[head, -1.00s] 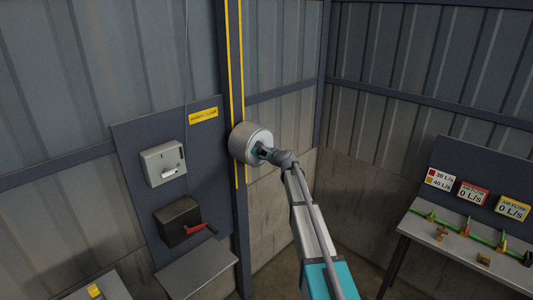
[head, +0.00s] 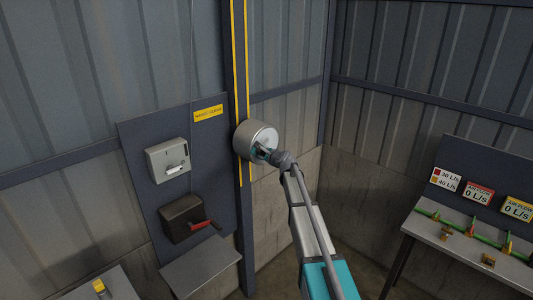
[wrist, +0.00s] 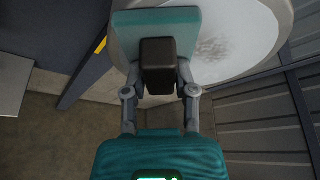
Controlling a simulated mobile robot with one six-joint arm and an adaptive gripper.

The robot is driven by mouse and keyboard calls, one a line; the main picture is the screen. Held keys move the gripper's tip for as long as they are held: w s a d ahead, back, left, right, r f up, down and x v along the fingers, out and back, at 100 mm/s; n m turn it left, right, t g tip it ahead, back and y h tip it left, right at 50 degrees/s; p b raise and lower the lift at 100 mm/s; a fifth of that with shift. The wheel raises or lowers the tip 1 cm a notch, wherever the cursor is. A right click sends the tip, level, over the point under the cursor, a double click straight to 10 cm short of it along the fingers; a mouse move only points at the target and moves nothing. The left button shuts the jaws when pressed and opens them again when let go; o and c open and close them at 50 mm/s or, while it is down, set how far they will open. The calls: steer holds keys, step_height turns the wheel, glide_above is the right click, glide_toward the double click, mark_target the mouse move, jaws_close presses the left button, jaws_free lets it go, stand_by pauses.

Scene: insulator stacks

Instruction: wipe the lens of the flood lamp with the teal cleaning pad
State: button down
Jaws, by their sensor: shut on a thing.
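The flood lamp (head: 246,137) is a grey drum on the dark post, its round face turned toward my arm. In the wrist view its pale lens (wrist: 243,30) fills the upper right, with a brownish speckled smudge (wrist: 212,48) just right of the pad. My gripper (wrist: 158,80) is shut on the dark block handle (wrist: 158,55) of the teal cleaning pad (wrist: 184,18). The pad lies flat in front of the lens and hides its left part; I cannot tell whether it touches. In the head view my gripper (head: 268,153) is at the lens's lower part.
Left of the lamp a dark panel carries a grey switch box (head: 160,152) and a dark box with a red lever (head: 207,224). A small shelf (head: 202,268) is below. A bench (head: 470,240) with gauges stands at the right. The space between is clear.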

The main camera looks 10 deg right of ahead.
mark_target(270, 143)
steer(key=shift+a, duration=0.25)
steer(key=shift+s+r+p, duration=0.1)
steer(key=shift+r+p, duration=0.7)
steer(key=shift+d, duration=0.1)
steer(key=shift+w+d+f, duration=0.1)
steer(key=shift+w+d, duration=0.4)
steer(key=shift+d, duration=0.25)
steer(key=shift+w+d, duration=0.5)
steer(key=shift+d, duration=0.25)
steer(key=shift+w+d, duration=1.15)
steer(key=shift+d, duration=0.2)
